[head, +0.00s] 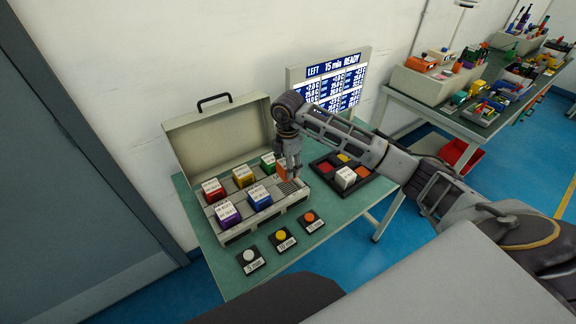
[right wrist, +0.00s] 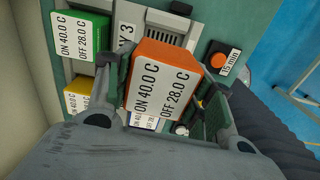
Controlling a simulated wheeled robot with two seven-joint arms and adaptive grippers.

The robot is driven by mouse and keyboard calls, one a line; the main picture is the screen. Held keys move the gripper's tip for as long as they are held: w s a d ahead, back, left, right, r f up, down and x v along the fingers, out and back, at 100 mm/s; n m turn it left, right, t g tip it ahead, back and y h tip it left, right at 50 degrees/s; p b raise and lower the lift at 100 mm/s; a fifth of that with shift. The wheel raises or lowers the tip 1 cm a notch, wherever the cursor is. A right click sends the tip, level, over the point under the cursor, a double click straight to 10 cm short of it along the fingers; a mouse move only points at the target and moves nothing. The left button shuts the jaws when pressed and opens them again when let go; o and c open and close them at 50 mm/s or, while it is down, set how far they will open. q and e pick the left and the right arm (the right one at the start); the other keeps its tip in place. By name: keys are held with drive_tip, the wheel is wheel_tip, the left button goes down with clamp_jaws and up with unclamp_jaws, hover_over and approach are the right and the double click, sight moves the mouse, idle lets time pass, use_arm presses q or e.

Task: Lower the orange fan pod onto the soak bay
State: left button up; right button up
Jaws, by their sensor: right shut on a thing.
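My right gripper (head: 291,172) is shut on the orange fan pod (head: 281,171), over the right end of the open case. The pod is partly hidden by the fingers in the head view. In the right wrist view, the orange pod (right wrist: 172,53) sits between the fingers, its white label reading ON 40.0 C, OFF 28.0 C. A grey bay plate (right wrist: 168,20) with slots and a label ending in "Y 3" shows just past the pod. I cannot tell whether the pod touches the bay. My left gripper is not in view.
The case (head: 233,240) holds red, yellow, green, purple and blue pods; the green pod (right wrist: 88,35) is close beside. Three timer buttons (head: 282,239) line the table front. A dark tray (head: 369,184) with pods lies right, and a display board (head: 361,54) stands behind.

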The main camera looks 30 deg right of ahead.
drive_tip(key=shift+d, duration=0.2)
drive_tip(key=shift+f, duration=0.1)
idle(0.4)
drive_tip(key=shift+a+f, duration=0.1)
drive_tip(key=shift+f, duration=0.1)
